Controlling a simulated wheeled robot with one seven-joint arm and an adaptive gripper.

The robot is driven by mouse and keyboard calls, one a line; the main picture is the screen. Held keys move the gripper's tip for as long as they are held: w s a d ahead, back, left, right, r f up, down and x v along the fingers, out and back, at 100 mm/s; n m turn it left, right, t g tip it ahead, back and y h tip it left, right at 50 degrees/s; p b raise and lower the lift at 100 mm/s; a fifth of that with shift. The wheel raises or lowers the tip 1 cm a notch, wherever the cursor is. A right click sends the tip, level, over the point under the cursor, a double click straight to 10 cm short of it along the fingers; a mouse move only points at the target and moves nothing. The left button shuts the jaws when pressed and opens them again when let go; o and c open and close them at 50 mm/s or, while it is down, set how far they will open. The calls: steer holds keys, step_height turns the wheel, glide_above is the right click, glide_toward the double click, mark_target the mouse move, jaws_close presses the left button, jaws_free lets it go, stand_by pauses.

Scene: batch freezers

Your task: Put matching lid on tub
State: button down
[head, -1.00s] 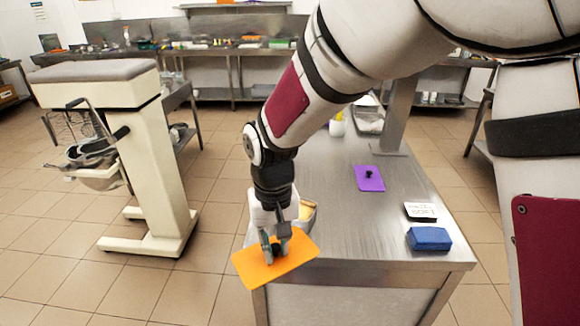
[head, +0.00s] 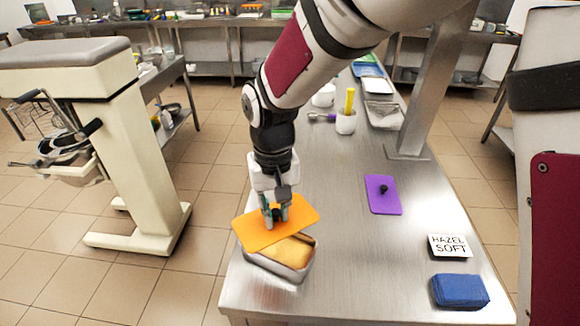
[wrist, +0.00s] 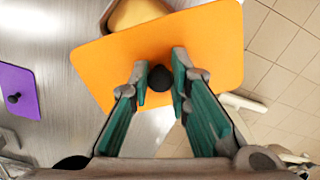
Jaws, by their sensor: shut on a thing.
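My gripper (head: 275,213) is shut on the dark knob of an orange lid (head: 262,236). The wrist view shows the knob between the fingers (wrist: 163,78) and the flat orange lid (wrist: 110,62) beyond them. The lid is held above a metal tub (head: 290,272) with yellow-orange contents, near the table's left front edge. The lid is turned and offset from the tub, leaving its near right part uncovered; the lid hides the rest. A purple lid (head: 384,197) with a dark knob lies flat on the table to the right, and also shows in the wrist view (wrist: 16,92).
A white card reading HAZEL SOFT (head: 449,246) and a folded blue cloth (head: 460,291) lie at the table's front right. A metal post (head: 428,90) rises behind the purple lid. A white cup with a yellow handle (head: 346,121) stands farther back. The middle of the tabletop (head: 340,240) is clear.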

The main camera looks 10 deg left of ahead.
mark_target(277, 224)
steer(key=shift+w+d+f+b, duration=0.15)
steer(key=shift+f+b, duration=1.05)
steer(key=shift+f, duration=0.75)
steer(key=shift+f+b, duration=0.35)
steer(key=shift+f, duration=0.85)
steer(key=shift+s+p, duration=0.3)
steer(key=shift+p, duration=0.1)
steer(key=shift+f, duration=0.15)
stand_by(0.8)
steer(key=c, duration=0.9)
jaws_free()
steer(key=shift+c, duration=0.2)
steer(key=shift+p, duration=0.3)
steer(key=shift+r+p, duration=1.75)
steer(key=shift+r, duration=1.8)
